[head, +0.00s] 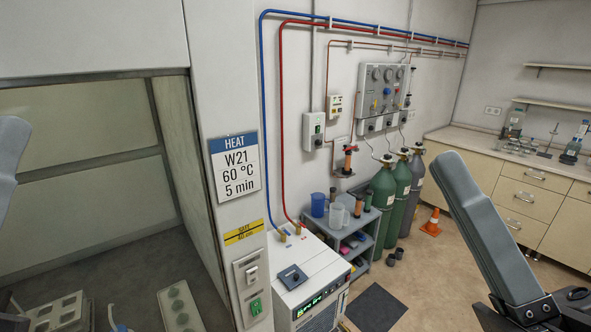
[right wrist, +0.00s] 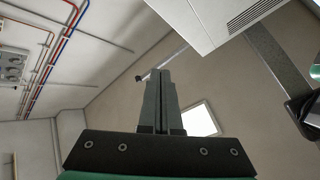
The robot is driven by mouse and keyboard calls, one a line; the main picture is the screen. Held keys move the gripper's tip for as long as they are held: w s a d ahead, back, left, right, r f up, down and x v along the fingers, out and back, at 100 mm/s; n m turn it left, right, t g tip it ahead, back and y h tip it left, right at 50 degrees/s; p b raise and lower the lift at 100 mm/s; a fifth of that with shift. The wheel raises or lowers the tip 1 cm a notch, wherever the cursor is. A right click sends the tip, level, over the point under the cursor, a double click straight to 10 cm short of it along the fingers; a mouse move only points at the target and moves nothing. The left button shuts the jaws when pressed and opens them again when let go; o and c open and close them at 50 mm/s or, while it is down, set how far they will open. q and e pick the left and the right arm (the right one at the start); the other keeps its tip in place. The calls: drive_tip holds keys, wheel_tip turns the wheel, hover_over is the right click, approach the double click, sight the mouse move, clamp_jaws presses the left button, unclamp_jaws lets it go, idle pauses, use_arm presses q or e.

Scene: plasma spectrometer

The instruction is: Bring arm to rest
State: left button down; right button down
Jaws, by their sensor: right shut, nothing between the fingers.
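My right arm (head: 488,225) stands at the right of the head view, its grey link tilted up and to the left. My right gripper (right wrist: 160,78) shows in the right wrist view. Its two dark fingers lie together, shut and empty, pointing up into open air with wall and ceiling behind. I cannot make out its fingers in the head view. A grey rounded part, likely my left arm (head: 10,160), shows at the left edge of the head view. My left gripper is not in view.
A fume hood (head: 80,165) with a HEAT sign (head: 235,168) fills the left. A white chiller unit (head: 312,285) stands beside a grey cart (head: 362,238), gas cylinders (head: 383,200) and an orange cone (head: 432,223). A bench with drawers (head: 530,185) lines the right; floor between is mostly clear.

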drive_tip(key=s+d+r+n+t+h, duration=0.3)
drive_tip(key=d+n+t+h, duration=0.15)
drive_tip(key=d+h, duration=0.4)
wheel_tip(320, 180, up, 27)
drive_tip(key=a+n+h+p, duration=0.1)
drive_tip(key=a+p, duration=0.1)
drive_tip(key=p, duration=2.5)
drive_tip(key=shift+w+r+n+g, duration=0.15)
drive_tip(key=shift+w+n+g, duration=0.1)
drive_tip(key=shift+n+g, duration=0.15)
